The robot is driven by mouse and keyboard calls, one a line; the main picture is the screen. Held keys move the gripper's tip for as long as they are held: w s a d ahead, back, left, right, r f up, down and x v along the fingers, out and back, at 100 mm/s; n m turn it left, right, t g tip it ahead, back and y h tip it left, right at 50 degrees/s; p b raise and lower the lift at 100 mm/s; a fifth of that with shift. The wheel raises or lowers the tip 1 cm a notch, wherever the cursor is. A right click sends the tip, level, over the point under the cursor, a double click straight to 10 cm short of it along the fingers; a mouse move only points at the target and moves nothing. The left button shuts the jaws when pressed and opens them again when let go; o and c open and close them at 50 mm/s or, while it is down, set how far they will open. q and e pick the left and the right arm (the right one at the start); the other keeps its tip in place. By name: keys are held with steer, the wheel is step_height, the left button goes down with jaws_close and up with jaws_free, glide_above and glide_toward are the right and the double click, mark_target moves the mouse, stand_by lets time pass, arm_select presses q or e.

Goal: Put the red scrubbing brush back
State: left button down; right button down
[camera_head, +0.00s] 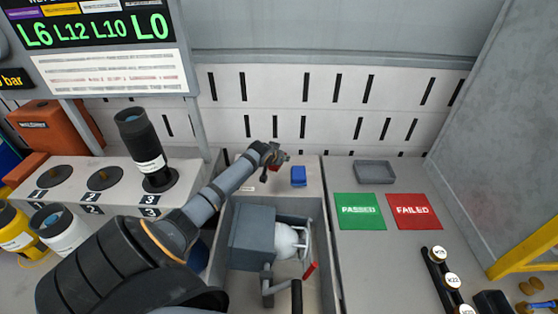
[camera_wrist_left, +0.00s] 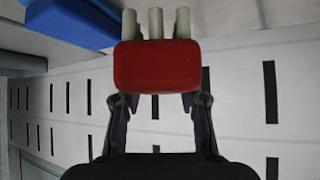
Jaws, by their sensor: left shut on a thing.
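My left gripper (camera_head: 274,160) reaches over the back of the counter in the head view, shut on the red scrubbing brush (camera_head: 284,156). In the left wrist view the red brush (camera_wrist_left: 157,67) is a rounded red block with pale grey rods at its top edge, held between the two fingers of my left gripper (camera_wrist_left: 157,98). The brush is small and partly hidden by the gripper in the head view. My right gripper is not in view.
A blue block (camera_head: 298,177) stands just right of the gripper. In front is a recessed bay with a grey box (camera_head: 253,236) and a white rounded part (camera_head: 286,241). A grey tray (camera_head: 375,172), green PASSED mat (camera_head: 360,211) and red FAILED mat (camera_head: 413,211) lie right.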

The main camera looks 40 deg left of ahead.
arm_select(q)
steer(key=shift+w+a+f, duration=0.4)
steer(key=shift+a+f, duration=0.2)
steer(key=shift+f, duration=0.25)
steer(key=shift+a+f, duration=0.25)
steer(key=shift+f, duration=0.1)
step_height(320, 180, down, 2)
steer(key=shift+d+f, duration=0.1)
steer(key=shift+f, duration=0.3)
steer(key=shift+f, duration=0.1)
steer(key=shift+f, duration=0.1)
steer(key=c, duration=0.9)
jaws_free()
steer(key=shift+o, duration=0.2)
